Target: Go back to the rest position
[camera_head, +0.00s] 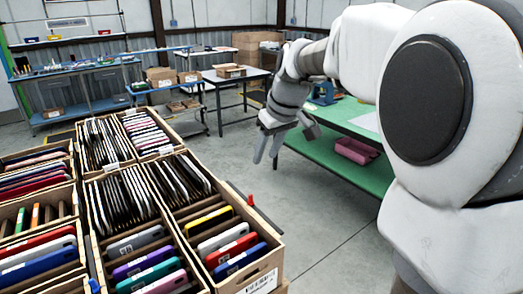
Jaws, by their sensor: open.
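My gripper (268,146) hangs at the end of my white and grey arm, in the middle of the head view. Its fingers point down and it is open, with nothing seen between them. It appears over or in front of the grey floor, right of the cartons and left of the green table. My upper arm fills the right side of the view.
Tilted cartons (272,262) packed with phone cases and dark flat items stand at the lower left. A green table (362,122) with a pink bin (356,151) on its lower shelf is behind my arm. Workbenches (82,72) line the back. The floor (310,215) between is clear.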

